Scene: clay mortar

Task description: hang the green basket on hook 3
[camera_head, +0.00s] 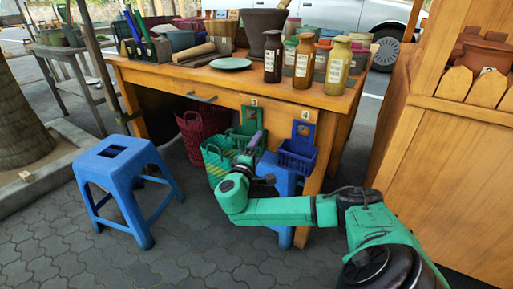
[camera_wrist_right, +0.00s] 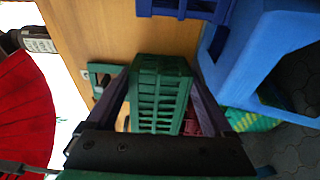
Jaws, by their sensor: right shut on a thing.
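The green basket (camera_head: 243,132), with a tall back plate, is at the front of the wooden table, below a small number tag (camera_head: 254,101) too small to read surely. In the right wrist view the basket (camera_wrist_right: 160,95) sits between the two dark fingers. My right gripper (camera_head: 252,147) is shut on it, and the gripper also shows in the wrist view (camera_wrist_right: 158,78). The back plate is close to the table front; I cannot tell whether it is on the hook, which is hidden. My left gripper is not in view.
A blue basket (camera_head: 297,156) hangs to the right under tag 4 (camera_head: 306,114). A red basket (camera_head: 200,130) and a green woven bag (camera_head: 216,160) stand under the table. A blue stool (camera_head: 283,185) is close behind my right arm; another (camera_head: 115,160) stands left. Bottles crowd the tabletop.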

